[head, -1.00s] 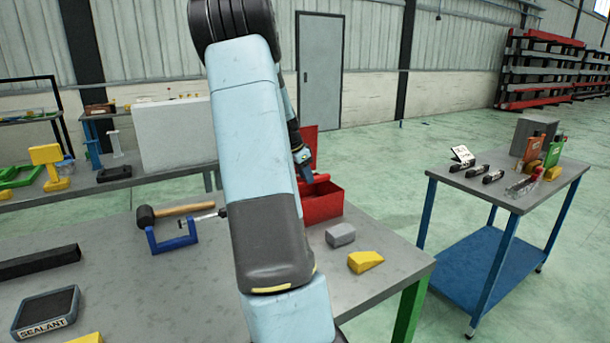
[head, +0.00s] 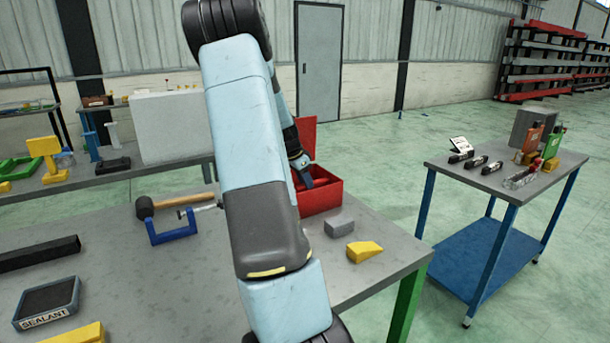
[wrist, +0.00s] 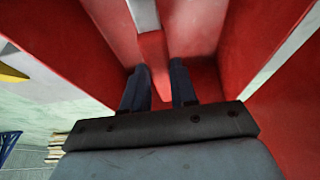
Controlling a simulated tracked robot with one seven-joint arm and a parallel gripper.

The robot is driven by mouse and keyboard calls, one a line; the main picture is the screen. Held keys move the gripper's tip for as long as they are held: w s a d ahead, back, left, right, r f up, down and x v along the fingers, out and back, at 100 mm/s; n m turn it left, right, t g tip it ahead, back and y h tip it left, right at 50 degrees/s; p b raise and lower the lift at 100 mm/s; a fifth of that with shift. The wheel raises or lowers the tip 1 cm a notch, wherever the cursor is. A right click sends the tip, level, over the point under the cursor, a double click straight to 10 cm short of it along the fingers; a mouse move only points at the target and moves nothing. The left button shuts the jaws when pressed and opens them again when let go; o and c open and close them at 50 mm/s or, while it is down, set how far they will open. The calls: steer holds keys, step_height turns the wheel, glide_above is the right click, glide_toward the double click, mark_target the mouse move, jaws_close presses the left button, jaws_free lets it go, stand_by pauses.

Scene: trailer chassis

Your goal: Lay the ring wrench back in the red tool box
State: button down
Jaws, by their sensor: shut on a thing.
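The red tool box (head: 322,199) stands on the far part of the grey workbench with its lid up at the back. My gripper (head: 307,184) reaches down into its opening in the head view. In the wrist view, my gripper (wrist: 158,88) is between the box's red walls (wrist: 265,45). Its dark fingers are shut on a red bar-like part, which seems to be the grip of the ring wrench (wrist: 153,48). A pale grey piece extends beyond it. The wrench's ring end is not visible, and I cannot tell whether it touches the box floor.
A grey block (head: 339,224) and a yellow wedge (head: 364,250) lie in front of the box. A blue cart (head: 505,185) stands to the right. My arm hides the bench middle.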

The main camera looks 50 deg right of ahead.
steer(key=shift+f, duration=2.3)
steer(key=shift+c, duration=1.7)
jaws_free()
steer(key=shift+r, duration=4)
steer(key=shift+a, duration=0.1)
